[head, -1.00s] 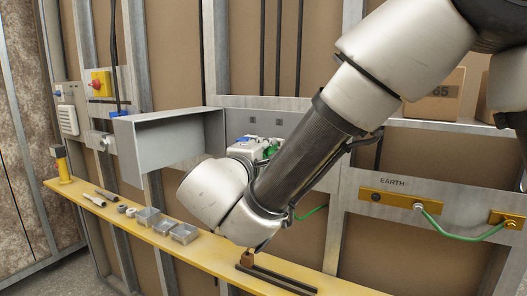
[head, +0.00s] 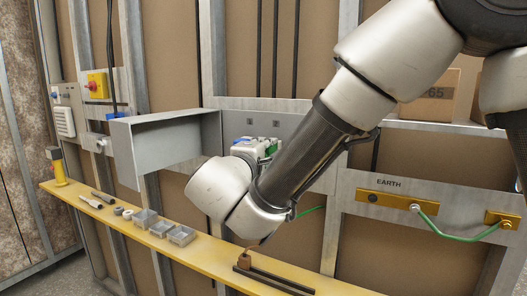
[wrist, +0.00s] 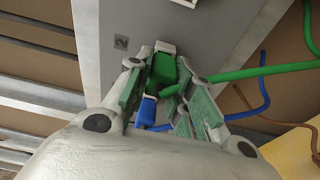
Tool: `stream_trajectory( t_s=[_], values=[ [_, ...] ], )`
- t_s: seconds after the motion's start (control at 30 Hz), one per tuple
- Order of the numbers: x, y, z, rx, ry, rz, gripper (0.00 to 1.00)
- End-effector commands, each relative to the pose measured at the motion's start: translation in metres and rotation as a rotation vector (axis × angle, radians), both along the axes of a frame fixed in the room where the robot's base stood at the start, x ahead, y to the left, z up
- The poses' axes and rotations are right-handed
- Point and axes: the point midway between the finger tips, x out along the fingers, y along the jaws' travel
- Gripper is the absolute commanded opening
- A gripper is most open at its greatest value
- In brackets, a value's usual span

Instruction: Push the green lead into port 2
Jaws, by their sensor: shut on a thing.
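In the wrist view, my gripper (wrist: 163,76) is closed around the green plug (wrist: 163,68), the end of the green lead (wrist: 250,72), which runs off to the right. The plug's pale front end is close to the grey panel (wrist: 150,20), beside the label 2 (wrist: 121,42). I cannot tell whether it is in the port, as the opening is hidden. A blue plug (wrist: 147,110) with a blue lead shows below the green one, between the fingers. In the head view my arm mostly hides the gripper; small green and blue parts (head: 262,146) show behind it.
A grey open box (head: 165,145) sticks out left of the arm. A yellow shelf (head: 200,264) below holds small metal trays (head: 180,235) and dark bars. An EARTH bar (head: 388,198) with a green wire is at the right. A brown lead (wrist: 245,98) crosses the wrist view's right side.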

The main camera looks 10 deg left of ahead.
Motion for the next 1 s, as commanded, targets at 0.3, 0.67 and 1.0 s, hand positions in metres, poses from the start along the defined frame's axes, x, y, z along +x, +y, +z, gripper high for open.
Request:
stream_trajectory(
  t_s=[0.3, 0.67, 1.0],
  values=[
    [0.003, -0.001, 0.000, 0.000, 0.000, 0.000, 0.48],
    [-0.002, 0.000, 0.000, 0.000, 0.000, 0.002, 0.48],
    [-0.068, 0.013, 0.000, -0.001, 0.000, 0.006, 0.48]
  ],
)
